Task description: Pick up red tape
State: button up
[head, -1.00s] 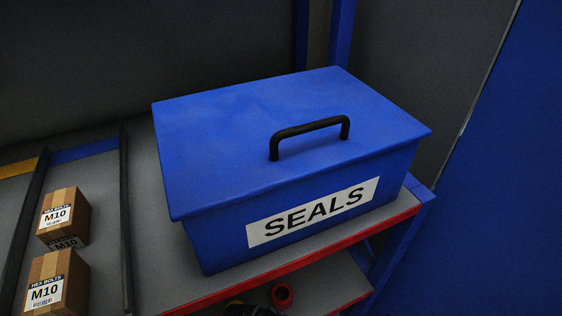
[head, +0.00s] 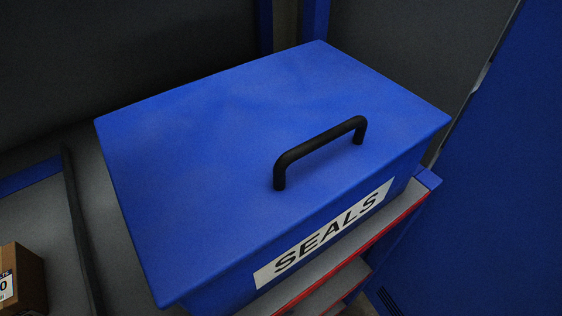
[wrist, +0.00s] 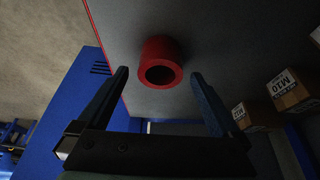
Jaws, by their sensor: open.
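The red tape (wrist: 161,62) is a thick red roll with a dark hole, on a grey shelf surface (wrist: 215,35) in the wrist view. It does not show in the head view. My gripper (wrist: 160,75) is open, with its two dark fingers spread apart. The tape appears in the picture between and just beyond the fingertips. I see no contact, and the exact distance is hard to tell.
A blue lidded box marked SEALS (head: 230,130) with a black handle (head: 320,150) fills the upper shelf in the head view. Cardboard M10 boxes (wrist: 290,90) stand right of the tape in the wrist view. A blue cabinet (wrist: 80,85) is at left.

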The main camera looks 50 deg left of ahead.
jog(key=shift+b+x, duration=0.3)
jog(key=shift+x, duration=1.25)
jog(key=shift+r, duration=0.1)
jog(key=shift+c, duration=0.2)
jog(key=c, duration=1.4)
jog(key=shift+o, duration=0.2)
